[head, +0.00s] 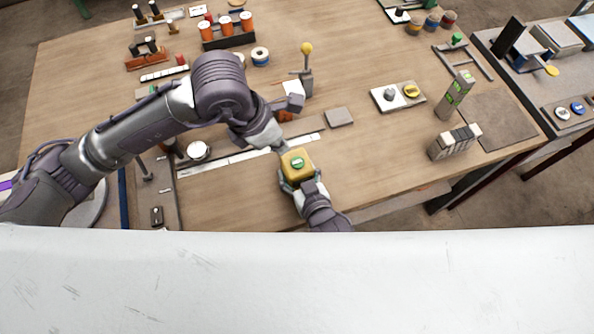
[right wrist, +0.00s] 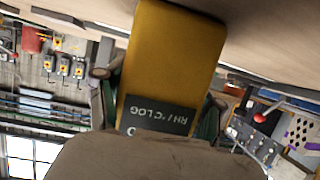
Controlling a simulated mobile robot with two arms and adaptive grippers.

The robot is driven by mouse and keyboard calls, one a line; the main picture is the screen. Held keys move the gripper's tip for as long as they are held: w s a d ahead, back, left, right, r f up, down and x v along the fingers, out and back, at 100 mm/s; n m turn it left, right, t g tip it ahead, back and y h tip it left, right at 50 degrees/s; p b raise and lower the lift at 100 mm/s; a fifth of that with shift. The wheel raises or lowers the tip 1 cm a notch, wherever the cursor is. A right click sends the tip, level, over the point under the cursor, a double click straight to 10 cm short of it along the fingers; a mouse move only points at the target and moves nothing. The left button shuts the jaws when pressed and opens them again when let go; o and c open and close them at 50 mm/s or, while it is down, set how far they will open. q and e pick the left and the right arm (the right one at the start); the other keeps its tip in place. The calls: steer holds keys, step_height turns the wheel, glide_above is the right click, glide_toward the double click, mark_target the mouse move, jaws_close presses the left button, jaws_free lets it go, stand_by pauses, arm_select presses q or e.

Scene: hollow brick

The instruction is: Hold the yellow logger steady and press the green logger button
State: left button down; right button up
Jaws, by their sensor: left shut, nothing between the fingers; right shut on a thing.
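The yellow logger (head: 290,171) is a small yellow block with a green button (head: 298,163) on its upper face. My right gripper (head: 299,182) is shut on the logger from the near side. In the right wrist view the yellow logger (right wrist: 175,55) fills the middle, with a dark label reading "RH/°C LOG", between my right gripper's fingers (right wrist: 160,110). My left gripper (head: 283,150) is shut and empty, its tips at the far left edge of the logger, close to the green button. I cannot tell whether they touch the logger.
A grey block (head: 339,117) lies beyond the logger. A joystick with a yellow knob (head: 306,48) stands further back. A tray with a yellow button (head: 411,91) and a green-marked upright box (head: 455,95) stand to the right. The wood between is clear.

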mark_target(295, 164)
arm_select(q)
steer(key=shift+w+d+f+m+t+h, duration=0.3)
steer(key=shift+d+f+m+h, duration=0.35)
steer(key=shift+f+m, duration=0.8)
steer(key=shift+w+d+f+m+t+h, duration=0.15)
steer(key=shift+d+f+m+t+h, duration=0.2)
steer(key=shift+f+m+h, duration=1.15)
steer(key=shift+w+d+f+m+t+h, duration=0.4)
steer(key=shift+f+m, duration=0.45)
steer(key=shift+m, duration=1.2)
steer(key=shift+s+d+f, duration=0.1)
steer(key=shift+s, duration=0.05)
